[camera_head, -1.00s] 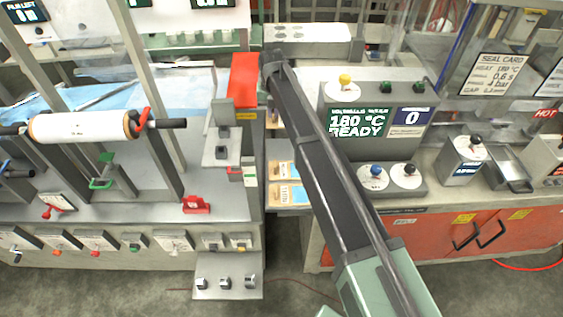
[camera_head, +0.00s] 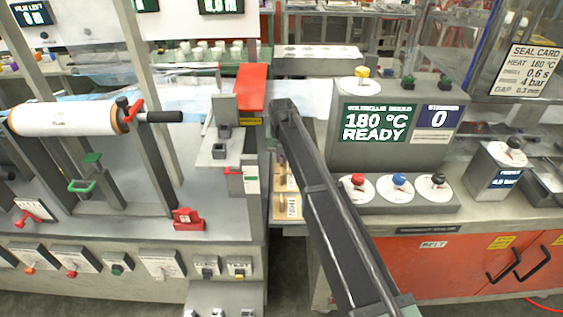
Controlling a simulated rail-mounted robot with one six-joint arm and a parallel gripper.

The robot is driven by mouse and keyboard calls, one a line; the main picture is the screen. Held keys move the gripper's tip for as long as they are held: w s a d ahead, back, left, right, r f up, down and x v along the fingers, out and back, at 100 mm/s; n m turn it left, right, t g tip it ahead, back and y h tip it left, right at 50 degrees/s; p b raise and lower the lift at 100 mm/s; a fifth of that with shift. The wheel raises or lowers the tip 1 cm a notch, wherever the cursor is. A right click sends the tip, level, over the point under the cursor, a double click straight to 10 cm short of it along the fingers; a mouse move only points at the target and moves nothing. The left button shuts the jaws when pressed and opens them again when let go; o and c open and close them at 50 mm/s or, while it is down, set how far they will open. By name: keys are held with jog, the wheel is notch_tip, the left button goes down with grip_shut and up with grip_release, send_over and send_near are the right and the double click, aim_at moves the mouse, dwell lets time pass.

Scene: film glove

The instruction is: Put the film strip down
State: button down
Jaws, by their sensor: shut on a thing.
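A pale, translucent film (camera_head: 190,98) lies across the bench behind the red block, left of my arm. A similar clear sheet (camera_head: 313,97) shows right of my arm's end; I cannot tell whether the two are one piece. My gripper (camera_head: 277,140) is at the far end of my dark arm, just right of the red block. It is mostly hidden by the arm, and its fingertips do not show clearly. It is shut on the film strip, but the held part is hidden.
A red block (camera_head: 251,88) on a grey stand is close left of my gripper. A film roll (camera_head: 65,118) hangs at left. A control box (camera_head: 390,120) reading "180 °C READY" stands close right. A narrow gap with a card (camera_head: 290,203) lies below.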

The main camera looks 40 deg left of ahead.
jog(key=c, duration=1.2)
grip_release()
jog(key=shift+c, duration=0.2)
notch_tip(320, 180, up, 12)
jog(key=p, duration=1.2)
